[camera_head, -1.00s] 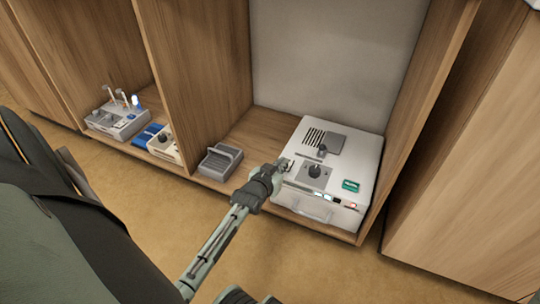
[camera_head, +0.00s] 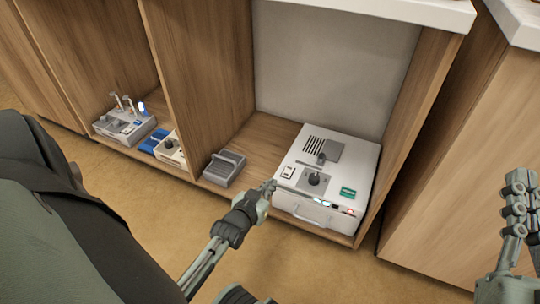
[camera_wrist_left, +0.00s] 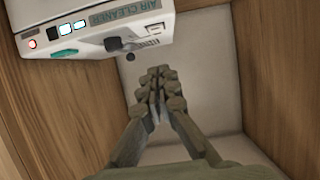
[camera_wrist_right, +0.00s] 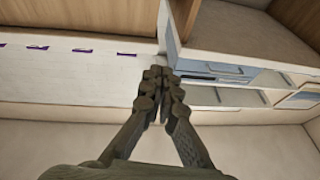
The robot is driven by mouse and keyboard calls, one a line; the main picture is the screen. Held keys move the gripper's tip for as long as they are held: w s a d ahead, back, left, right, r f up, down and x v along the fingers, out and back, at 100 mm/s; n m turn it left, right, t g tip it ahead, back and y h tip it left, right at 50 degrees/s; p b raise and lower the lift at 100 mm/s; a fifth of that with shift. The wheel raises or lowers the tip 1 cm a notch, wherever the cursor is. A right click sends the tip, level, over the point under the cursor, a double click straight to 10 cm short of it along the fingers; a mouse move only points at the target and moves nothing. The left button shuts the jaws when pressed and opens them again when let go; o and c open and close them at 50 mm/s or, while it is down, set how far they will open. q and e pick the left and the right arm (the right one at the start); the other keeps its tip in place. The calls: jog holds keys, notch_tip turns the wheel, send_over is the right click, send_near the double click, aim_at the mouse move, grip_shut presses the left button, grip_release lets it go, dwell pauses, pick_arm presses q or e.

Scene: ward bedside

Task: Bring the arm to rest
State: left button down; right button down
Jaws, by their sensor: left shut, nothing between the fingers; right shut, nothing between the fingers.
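My left gripper (camera_head: 268,188) is shut and empty in the head view, at the front left edge of a white air cleaner (camera_head: 352,160). I cannot tell whether it touches the unit. In the left wrist view the closed fingers (camera_wrist_left: 157,80) point past the air cleaner (camera_wrist_left: 90,22), which shows its label, a dark knob and lit indicators. My right gripper (camera_head: 516,180) stands upright at the right edge of the head view, away from the cabinet's contents. In the right wrist view its fingers (camera_wrist_right: 160,80) are together with nothing between them.
A grey cradle-like holder (camera_head: 224,167) sits left of the air cleaner on the shelf. In the left bay are a grey device with upright pegs (camera_head: 125,126), a blue item (camera_head: 153,141) and a beige box with a knob (camera_head: 172,149). Wooden partitions (camera_head: 200,80) bound the bays.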

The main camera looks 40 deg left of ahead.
dwell(0.5)
